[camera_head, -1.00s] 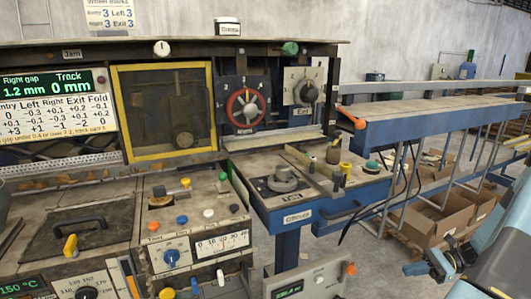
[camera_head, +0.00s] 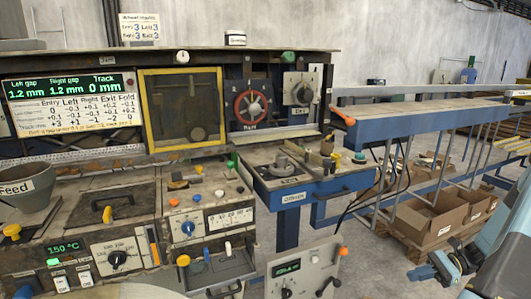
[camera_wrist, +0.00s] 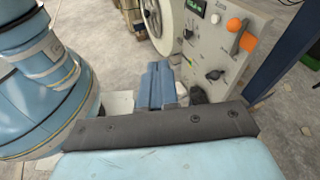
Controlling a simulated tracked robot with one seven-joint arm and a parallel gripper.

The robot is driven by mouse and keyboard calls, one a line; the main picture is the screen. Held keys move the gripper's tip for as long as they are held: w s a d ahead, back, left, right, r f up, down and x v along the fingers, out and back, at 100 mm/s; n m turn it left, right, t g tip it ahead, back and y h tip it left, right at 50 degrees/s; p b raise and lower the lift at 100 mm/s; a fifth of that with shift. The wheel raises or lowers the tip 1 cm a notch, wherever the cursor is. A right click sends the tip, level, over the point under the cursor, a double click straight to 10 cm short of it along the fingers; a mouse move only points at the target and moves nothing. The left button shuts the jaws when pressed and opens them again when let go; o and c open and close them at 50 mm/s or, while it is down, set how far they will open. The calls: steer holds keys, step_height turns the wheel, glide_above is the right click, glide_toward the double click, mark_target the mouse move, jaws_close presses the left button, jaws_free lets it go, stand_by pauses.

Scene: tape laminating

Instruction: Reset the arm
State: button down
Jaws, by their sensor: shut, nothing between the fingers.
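My gripper (camera_head: 428,273) is at the lower right of the head view, at the end of my pale blue arm. It is out over the floor, right of the machine and in front of the boxes. In the wrist view its blue fingers (camera_wrist: 159,87) are together, with nothing held between them. A dark bar of my own wrist hides part of what lies below them. The laminating machine (camera_head: 110,180) fills the left and middle of the head view, apart from the gripper.
A grey control box (camera_head: 307,268) with knobs stands low in front; it also shows in the wrist view (camera_wrist: 215,50). A blue-edged conveyor (camera_head: 440,120) runs off right. Cardboard boxes (camera_head: 432,222) sit under it. A feed bucket (camera_head: 27,188) is at left. Concrete floor lies open between.

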steer(key=a+r+n+g+h, duration=0.1)
steer(key=a+r+n+h, duration=0.35)
steer(key=a+r, duration=0.4)
steer(key=a+r+n+g+h, duration=0.1)
steer(key=a+r+n+h, duration=0.4)
steer(key=r, duration=0.7)
steer(key=s+a+r+n+t+h, duration=0.5)
steer(key=s+a+r, duration=0.5)
steer(key=s+r, duration=0.4)
steer(key=shift+a+r+n+t+h, duration=0.2)
steer(key=shift+n+t+h, duration=0.15)
steer(key=shift+n+t, duration=0.9)
